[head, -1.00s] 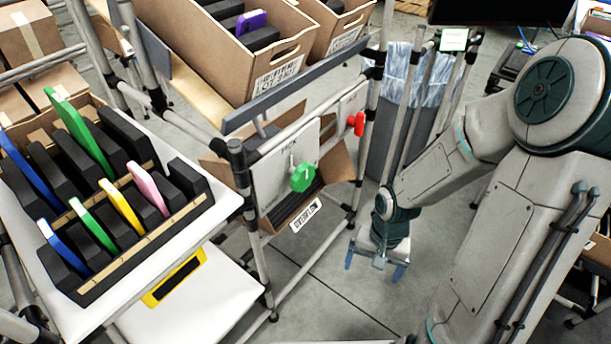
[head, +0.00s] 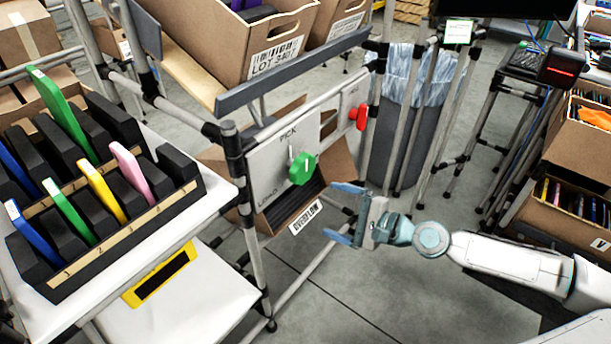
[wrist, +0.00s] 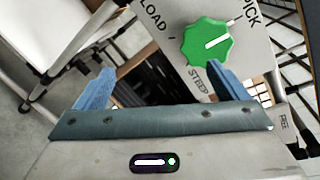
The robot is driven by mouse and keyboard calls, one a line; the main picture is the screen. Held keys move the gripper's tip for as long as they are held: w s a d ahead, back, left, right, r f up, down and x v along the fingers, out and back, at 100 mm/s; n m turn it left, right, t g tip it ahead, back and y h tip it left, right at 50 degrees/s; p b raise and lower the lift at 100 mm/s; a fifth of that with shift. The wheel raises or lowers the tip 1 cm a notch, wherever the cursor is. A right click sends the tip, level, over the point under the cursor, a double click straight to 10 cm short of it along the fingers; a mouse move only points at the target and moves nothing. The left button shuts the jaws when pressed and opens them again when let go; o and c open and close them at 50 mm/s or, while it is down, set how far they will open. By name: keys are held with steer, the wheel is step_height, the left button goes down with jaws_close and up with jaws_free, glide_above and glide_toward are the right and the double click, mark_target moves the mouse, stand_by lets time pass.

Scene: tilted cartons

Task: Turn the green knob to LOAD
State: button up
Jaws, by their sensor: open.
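The green knob (head: 302,169) sits on a pale panel (head: 268,160) marked PICK at the top and LOAD at lower left. In the wrist view the knob (wrist: 207,42) shows a white line pointing toward PICK, and STEEP is printed below it. My gripper (head: 342,213) is to the right of and below the knob in the head view, its blue fingers facing the panel. It is open, empty and apart from the knob. In the wrist view the knob is above the gripper (wrist: 160,70), near the right fingertip.
A red knob (head: 361,117) is on a smaller panel right of the green one. An OVERFLOW carton (head: 306,217) sits below the panel, close to my fingers. A rack of coloured slabs (head: 120,240) stands at left. Grey frame posts (head: 240,190) flank the panel.

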mark_target(307, 171)
steer(key=w+d+r+m+t, duration=0.2)
steer(key=d+r+t, duration=0.1)
steer(key=r, duration=0.1)
steer(key=b+x, duration=0.1)
steer(key=x, duration=1.2)
steer(key=shift+s+a, duration=0.1)
steer(key=shift+a, duration=0.2)
steer(key=c, duration=1)
